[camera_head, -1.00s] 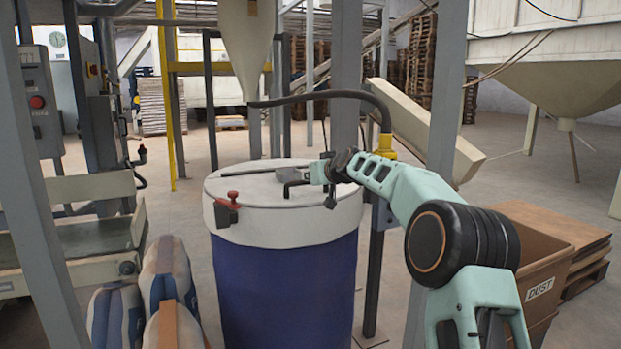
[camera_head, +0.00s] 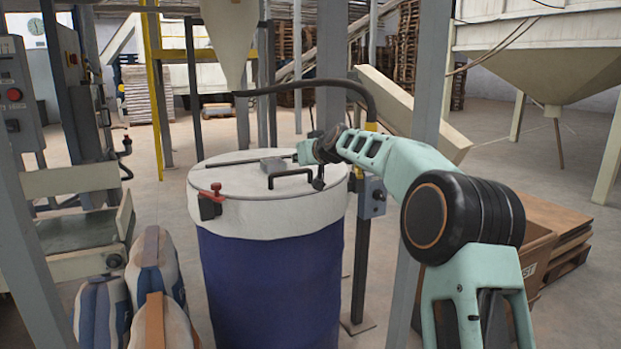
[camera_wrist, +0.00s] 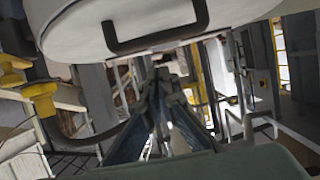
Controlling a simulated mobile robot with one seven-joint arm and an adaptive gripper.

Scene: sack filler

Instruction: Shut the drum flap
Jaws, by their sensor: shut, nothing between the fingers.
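The blue drum (camera_head: 270,285) stands upright in the head view, under a pale round top. The top's flap (camera_head: 240,182) looks flat, with no gap that I can make out. A red-topped latch (camera_head: 211,203) sits at the front left rim. In the wrist view the handle (camera_wrist: 158,42) and pale top (camera_wrist: 75,32) show at the upper edge. My gripper (camera_wrist: 160,82) is shut and empty, near the handle but apart from it. Its fingers are small and partly hidden in the head view.
Filled sacks (camera_head: 150,270) stand left of the drum. A grey post (camera_head: 430,120) rises close beside my arm. A control box (camera_head: 371,197) on a dark post is right of the drum. A brown bin (camera_head: 535,255) and boards lie further right. A black hose (camera_head: 300,90) passes behind.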

